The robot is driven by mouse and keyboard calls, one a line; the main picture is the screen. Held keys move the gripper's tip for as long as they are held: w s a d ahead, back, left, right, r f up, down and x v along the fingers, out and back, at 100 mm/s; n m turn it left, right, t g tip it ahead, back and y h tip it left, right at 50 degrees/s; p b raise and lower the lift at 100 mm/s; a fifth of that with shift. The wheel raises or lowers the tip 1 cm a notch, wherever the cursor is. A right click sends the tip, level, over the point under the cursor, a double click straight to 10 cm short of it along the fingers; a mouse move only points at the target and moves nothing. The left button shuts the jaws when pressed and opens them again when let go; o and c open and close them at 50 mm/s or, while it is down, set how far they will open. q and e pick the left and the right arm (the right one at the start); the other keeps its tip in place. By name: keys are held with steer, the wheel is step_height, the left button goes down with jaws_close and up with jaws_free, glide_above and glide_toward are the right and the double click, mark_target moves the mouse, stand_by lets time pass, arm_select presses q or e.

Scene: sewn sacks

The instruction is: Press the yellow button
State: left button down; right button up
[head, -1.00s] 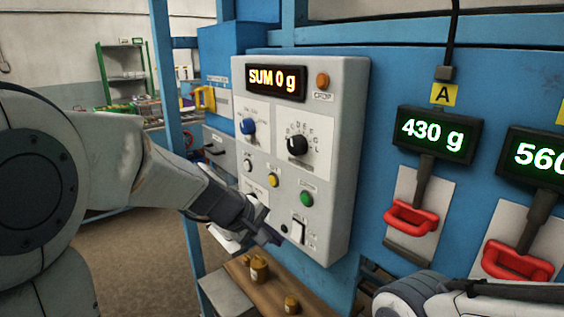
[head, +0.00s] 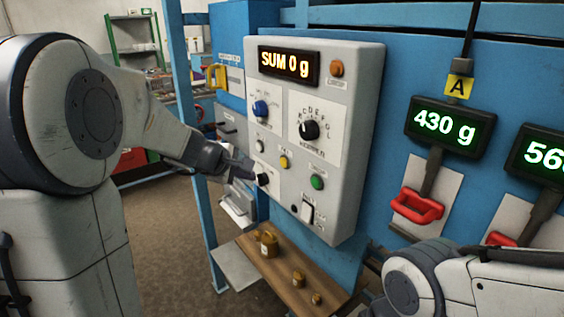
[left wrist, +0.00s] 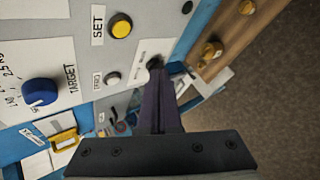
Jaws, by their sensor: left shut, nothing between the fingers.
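The yellow button (head: 283,162) is a small round one on the grey control panel (head: 347,150), left of the green button. In the left wrist view the yellow button (left wrist: 120,25) sits in a dark ring beside the label SET, up and left of my fingertips. My left gripper (head: 250,174) is shut and empty, below and left of the yellow button, apart from it. In the left wrist view the closed fingers (left wrist: 161,80) point at a small black knob (left wrist: 154,62) and partly cover it; I cannot tell whether they touch it.
The panel also carries a blue knob (head: 260,109), a black dial (head: 309,130), a green button (head: 317,182), an orange lamp (head: 336,68) and a rocker switch (head: 307,211). Below is a wooden shelf (head: 275,277) with brass weights. Red-handled scales (head: 417,207) hang at right.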

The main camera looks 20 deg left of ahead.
mark_target(282, 167)
arm_select(q)
steer(key=w+d+p, duration=0.1)
steer(key=w+d, duration=0.3)
steer(key=w, duration=0.1)
steer(key=shift+w+d+p, duration=0.3)
steer(key=shift+w+p, duration=0.05)
steer(key=shift+w+d, duration=0.1)
stand_by(1.8)
steer(key=shift+w+d, duration=0.15)
steer(key=shift+w, duration=0.05)
steer(key=shift+w+d, duration=0.3)
stand_by(1.0)
steer(key=shift+a, duration=0.1)
steer(key=shift+s+a+b, duration=0.3)
steer(key=shift+s+a, duration=0.15)
steer(key=shift+s, duration=0.2)
steer(key=shift+s, duration=0.1)
